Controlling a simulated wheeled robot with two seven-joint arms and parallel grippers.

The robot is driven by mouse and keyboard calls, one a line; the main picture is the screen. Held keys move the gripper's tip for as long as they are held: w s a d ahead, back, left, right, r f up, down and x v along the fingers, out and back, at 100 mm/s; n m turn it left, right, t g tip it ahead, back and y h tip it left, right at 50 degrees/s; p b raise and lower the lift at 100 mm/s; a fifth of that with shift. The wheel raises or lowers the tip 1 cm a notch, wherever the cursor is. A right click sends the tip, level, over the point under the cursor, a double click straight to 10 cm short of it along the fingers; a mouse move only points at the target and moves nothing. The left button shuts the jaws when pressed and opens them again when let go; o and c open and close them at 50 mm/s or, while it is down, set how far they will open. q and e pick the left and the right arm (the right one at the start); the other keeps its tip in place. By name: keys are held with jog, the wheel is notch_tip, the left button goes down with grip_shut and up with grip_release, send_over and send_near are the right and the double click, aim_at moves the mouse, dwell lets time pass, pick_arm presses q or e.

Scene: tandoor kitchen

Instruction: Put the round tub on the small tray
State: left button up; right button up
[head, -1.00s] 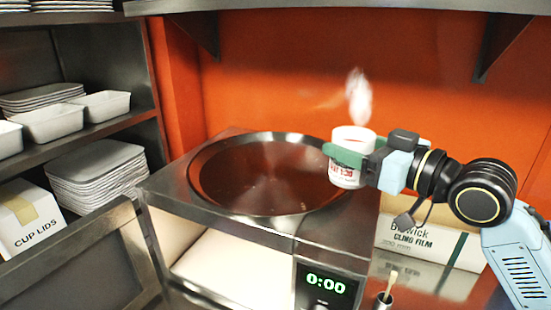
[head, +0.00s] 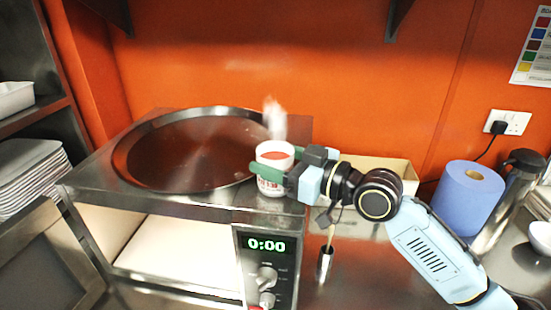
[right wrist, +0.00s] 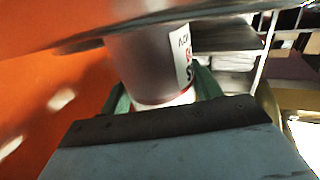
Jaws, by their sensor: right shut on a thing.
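A round white tub (head: 270,187) with red printing and a red top stands upright in my right gripper (head: 268,165). The green fingers are shut around its sides, by the right front rim of the oven top. Pale steam shows above and behind it. In the right wrist view the tub (right wrist: 150,65) sits between the two green fingers, with its upper part cut by a blurred grey edge. I cannot make out a small tray for certain in any view. My left gripper is not in view.
A steel oven (head: 200,215) with a wide round opening stands left of the gripper. To the right are a blue paper roll (head: 466,197), a steel flask (head: 505,205) and an open carton (head: 375,172). A brush in a steel holder (head: 325,262) stands in front. Shelves at left hold stacked trays (head: 28,180).

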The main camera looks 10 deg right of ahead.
jog(key=shift+f, duration=0.15)
jog(key=o, duration=1.2)
jog(key=shift+o, duration=0.4)
